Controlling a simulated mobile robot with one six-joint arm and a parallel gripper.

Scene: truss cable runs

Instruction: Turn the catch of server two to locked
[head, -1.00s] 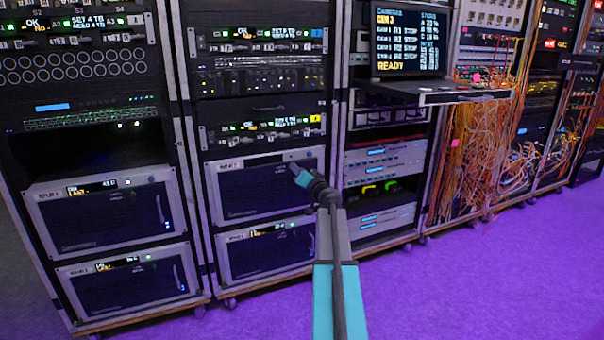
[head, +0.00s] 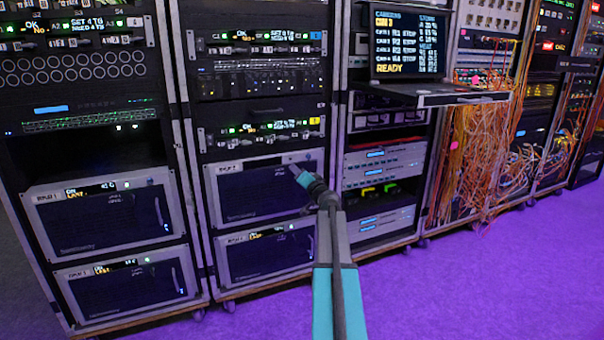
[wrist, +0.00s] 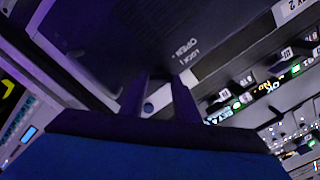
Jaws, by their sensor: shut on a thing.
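The server I take for server two is the upper grey-framed unit with a dark mesh front (head: 250,195) in the middle rack. In the wrist view its dark front (wrist: 185,25) carries the printed words OPEN and LOCK, and a label ending in 2 shows at the top right. My gripper (head: 298,172) is at the upper right of this front. In the wrist view its two fingers (wrist: 160,85) are close together by a pale bare strip with a small round blue-lit spot. They are shut on the catch, which is mostly hidden, so its angle cannot be told.
A similar server (head: 268,252) sits just below. The left rack holds two more (head: 105,218). The purple floor (head: 470,280) in front is clear.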

